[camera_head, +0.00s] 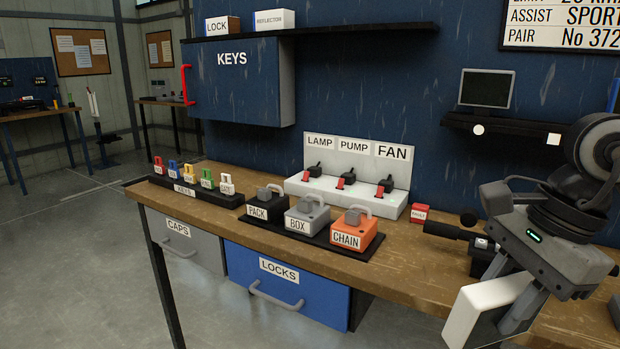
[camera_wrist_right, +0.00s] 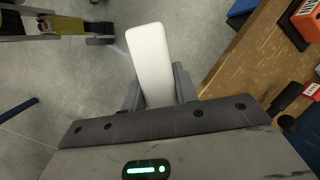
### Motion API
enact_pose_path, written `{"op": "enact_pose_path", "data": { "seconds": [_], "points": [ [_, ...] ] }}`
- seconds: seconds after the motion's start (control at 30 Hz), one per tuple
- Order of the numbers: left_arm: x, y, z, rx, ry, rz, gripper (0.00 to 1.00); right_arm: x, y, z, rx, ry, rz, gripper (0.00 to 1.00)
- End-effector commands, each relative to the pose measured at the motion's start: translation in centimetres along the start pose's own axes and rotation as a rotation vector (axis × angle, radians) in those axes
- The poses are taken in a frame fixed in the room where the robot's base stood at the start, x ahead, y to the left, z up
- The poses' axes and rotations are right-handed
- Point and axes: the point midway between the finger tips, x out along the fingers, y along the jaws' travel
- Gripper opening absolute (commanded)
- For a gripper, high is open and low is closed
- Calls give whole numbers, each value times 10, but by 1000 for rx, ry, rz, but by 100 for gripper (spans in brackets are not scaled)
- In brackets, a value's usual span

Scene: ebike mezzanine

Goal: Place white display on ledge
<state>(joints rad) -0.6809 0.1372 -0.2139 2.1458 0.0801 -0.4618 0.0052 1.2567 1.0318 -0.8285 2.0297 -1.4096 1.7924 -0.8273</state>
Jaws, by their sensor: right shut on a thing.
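My right gripper (camera_head: 510,308) is shut on the white display (camera_head: 482,310), a flat white slab with rounded corners. It holds the display tilted, at the front edge of the wooden bench. In the right wrist view the display (camera_wrist_right: 150,55) sticks out from between the fingers, with grey floor behind it. A black ledge (camera_head: 520,131) is fixed to the blue wall, above and behind the gripper. A dark screen stands on this ledge, and a round white piece shows at its front. My left gripper is not in the head view.
The wooden bench (camera_head: 405,262) carries a lock tray with an orange CHAIN block (camera_head: 356,236), a white switch panel (camera_head: 345,190) and a small red block (camera_head: 420,213). A KEYS cabinet (camera_head: 238,85) hangs under a long black shelf (camera_head: 350,30).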

Motion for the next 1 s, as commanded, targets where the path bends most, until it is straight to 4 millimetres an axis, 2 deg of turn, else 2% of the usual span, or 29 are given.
{"op": "enact_pose_path", "data": {
  "seconds": [0.3, 0.5, 0.7, 1.0],
  "points": [
    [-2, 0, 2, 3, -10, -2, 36, 82, -4, 0, -717, -109, 188, 0],
    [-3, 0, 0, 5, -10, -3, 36, 124, 3, -1, -1074, -158, 276, 0],
    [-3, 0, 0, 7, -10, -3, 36, 143, 7, -2, -1240, -182, 314, 0],
    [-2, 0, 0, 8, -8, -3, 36, 144, 6, -2, -1261, -181, 317, 0]
  ]
}}
